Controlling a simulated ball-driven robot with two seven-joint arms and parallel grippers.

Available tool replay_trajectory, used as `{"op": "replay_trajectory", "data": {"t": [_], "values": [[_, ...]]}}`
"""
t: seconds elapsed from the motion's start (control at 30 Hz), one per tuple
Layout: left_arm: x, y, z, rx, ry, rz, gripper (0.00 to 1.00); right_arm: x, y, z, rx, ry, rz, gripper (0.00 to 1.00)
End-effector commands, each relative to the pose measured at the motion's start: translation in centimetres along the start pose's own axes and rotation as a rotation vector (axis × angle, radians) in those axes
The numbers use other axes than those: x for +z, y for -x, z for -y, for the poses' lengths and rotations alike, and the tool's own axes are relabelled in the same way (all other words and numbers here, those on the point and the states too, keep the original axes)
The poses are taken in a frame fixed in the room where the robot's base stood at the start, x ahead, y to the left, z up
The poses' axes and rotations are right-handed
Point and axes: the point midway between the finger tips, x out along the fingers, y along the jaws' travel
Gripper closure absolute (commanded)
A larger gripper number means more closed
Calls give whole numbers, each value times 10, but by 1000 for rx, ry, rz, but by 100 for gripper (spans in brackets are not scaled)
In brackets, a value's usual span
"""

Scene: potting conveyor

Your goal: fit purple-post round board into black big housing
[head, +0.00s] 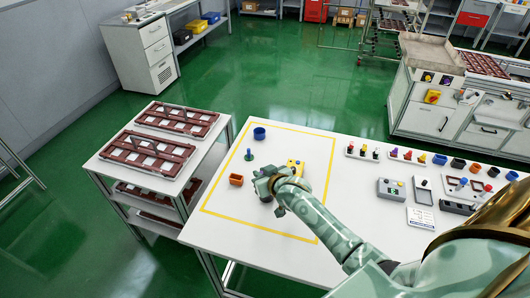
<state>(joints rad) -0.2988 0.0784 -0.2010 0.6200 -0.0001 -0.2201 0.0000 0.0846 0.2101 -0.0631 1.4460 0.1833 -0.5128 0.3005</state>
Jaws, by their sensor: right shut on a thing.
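My right gripper (268,190) is low over the white table, inside the yellow outline. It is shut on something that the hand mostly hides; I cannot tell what. A dark shape (280,211) shows just below the hand, and I cannot tell whether it is a housing or part of the gripper. A small round green board (249,156) with a dark upright post stands to the upper left of the gripper; the post's colour is too small to tell. A dark housing (457,164) stands in the row at the table's right. My left gripper is not in view.
Boards with coloured posts (407,156) and several housings stand at the right. A rack with brown trays (147,155) is beside the table's left edge.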

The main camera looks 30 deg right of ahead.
Motion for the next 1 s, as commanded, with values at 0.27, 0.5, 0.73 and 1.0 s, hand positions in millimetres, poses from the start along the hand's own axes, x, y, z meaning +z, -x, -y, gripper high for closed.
{"op": "replay_trajectory", "data": {"t": [0.27, 0.5, 0.73, 1.0], "values": [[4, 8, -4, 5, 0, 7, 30, -11, -17, -27, 31, -26, 0, 100], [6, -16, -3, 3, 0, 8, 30, 9, -27, -26, 31, -24, 2, 100], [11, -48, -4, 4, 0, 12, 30, 36, -41, -26, 30, -24, 4, 100], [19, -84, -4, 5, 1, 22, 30, 66, -57, -25, 31, -24, 4, 100]]}}
